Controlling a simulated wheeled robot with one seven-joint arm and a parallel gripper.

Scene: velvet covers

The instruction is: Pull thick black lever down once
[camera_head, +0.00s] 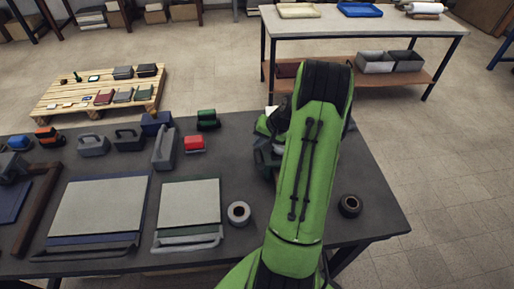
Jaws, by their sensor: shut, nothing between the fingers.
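My green arm (310,165) reaches over the right part of the dark table and blocks the view there. A dark grey shape (264,158) shows just left of the arm, with a green and black part (268,124) above it. I cannot tell whether the dark shape is a device on the table or part of my wrist. My gripper's fingers are hidden behind the arm. I cannot make out the thick black lever; it may be behind the arm too.
A pallet (60,107) and a white-topped bench (400,22) stand behind.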

